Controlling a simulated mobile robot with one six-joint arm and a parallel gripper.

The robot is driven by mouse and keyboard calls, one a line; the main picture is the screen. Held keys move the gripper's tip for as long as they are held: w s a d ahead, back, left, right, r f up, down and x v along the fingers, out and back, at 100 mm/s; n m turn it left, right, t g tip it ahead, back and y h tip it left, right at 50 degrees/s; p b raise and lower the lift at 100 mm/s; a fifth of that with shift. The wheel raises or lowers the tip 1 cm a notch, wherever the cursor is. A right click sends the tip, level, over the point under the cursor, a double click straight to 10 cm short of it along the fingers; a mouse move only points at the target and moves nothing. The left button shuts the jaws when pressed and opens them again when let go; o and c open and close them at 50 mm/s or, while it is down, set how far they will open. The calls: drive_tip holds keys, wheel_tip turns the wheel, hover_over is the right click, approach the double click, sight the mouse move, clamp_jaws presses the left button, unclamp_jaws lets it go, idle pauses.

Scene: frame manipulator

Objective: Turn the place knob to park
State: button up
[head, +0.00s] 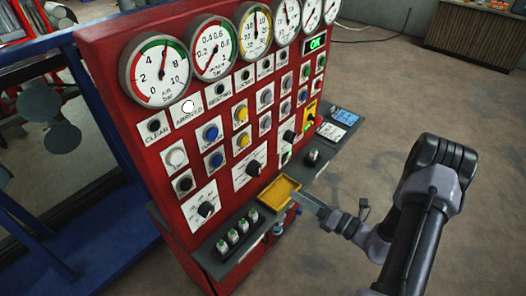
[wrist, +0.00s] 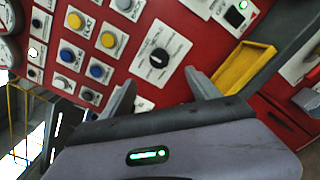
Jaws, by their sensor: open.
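Several black rotary knobs on white plates sit on the red panel (head: 150,130): a lower left knob (head: 206,208), a middle knob (head: 254,168) and an upper right knob (head: 289,136). Their labels are too small to read, so I cannot tell which is the place knob. One black knob (wrist: 158,58) with a white pointer mark is near the middle of the wrist view, just beyond my fingertips. My gripper (wrist: 160,82) is open and empty, its fingers apart and not visibly touching the knob. In the head view my gripper (head: 298,198) is by the yellow tray.
The yellow tray (head: 265,196) stands on the dark ledge below the panel and shows right in the wrist view (wrist: 245,68). Several green-topped items (head: 234,237) stand on the ledge. Blue and yellow buttons and round gauges (head: 156,62) cover the panel.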

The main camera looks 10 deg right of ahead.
sight(259, 172)
drive_tip(key=b+x, duration=0.1)
drive_tip(key=x, duration=1.5)
drive_tip(key=shift+w+a+b, duration=0.2)
drive_tip(key=shift+a+b, duration=0.2)
drive_tip(key=shift+a, duration=0.05)
drive_tip(key=c, duration=1.4)
drive_tip(key=shift+o, duration=0.2)
drive_tip(key=shift+f, duration=0.1)
drive_tip(key=shift+n, duration=0.3)
drive_tip(key=shift+s+a+n+b, duration=0.1)
drive_tip(key=shift+s+n+b, duration=0.05)
drive_tip(key=shift+n+b, duration=3.35)
drive_tip(key=shift+n+p, duration=0.5)
drive_tip(key=shift+n, duration=0.3)
